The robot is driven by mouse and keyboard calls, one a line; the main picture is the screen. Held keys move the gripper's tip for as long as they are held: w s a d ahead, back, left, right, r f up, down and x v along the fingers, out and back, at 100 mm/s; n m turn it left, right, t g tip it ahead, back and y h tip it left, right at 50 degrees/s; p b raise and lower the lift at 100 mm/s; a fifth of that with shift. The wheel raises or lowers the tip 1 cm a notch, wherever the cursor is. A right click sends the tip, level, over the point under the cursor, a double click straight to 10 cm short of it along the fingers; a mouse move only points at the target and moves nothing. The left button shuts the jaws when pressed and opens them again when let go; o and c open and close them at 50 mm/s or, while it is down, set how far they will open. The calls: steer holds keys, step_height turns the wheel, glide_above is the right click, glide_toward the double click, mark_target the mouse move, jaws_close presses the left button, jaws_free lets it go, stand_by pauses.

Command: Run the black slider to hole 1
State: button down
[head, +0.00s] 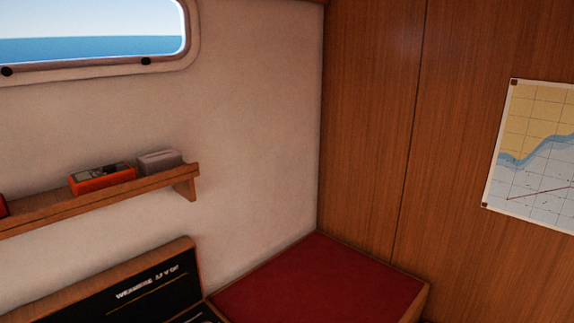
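The black slider and hole 1 do not show in the head view. My gripper is not in view either. At the bottom left a dark panel (150,293) in a wooden frame carries pale lettering, too blurred to read surely, and a thin yellowish line. Below its right end a small part of another dark item shows, cut off by the bottom edge, and I cannot tell what it is.
A wooden shelf (100,201) on the pale wall holds an orange device (102,180) and a grey box (160,160). A red-topped bench (320,280) with clear top fills the corner. A chart (540,150) hangs on the wood wall. A window (90,35) is upper left.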

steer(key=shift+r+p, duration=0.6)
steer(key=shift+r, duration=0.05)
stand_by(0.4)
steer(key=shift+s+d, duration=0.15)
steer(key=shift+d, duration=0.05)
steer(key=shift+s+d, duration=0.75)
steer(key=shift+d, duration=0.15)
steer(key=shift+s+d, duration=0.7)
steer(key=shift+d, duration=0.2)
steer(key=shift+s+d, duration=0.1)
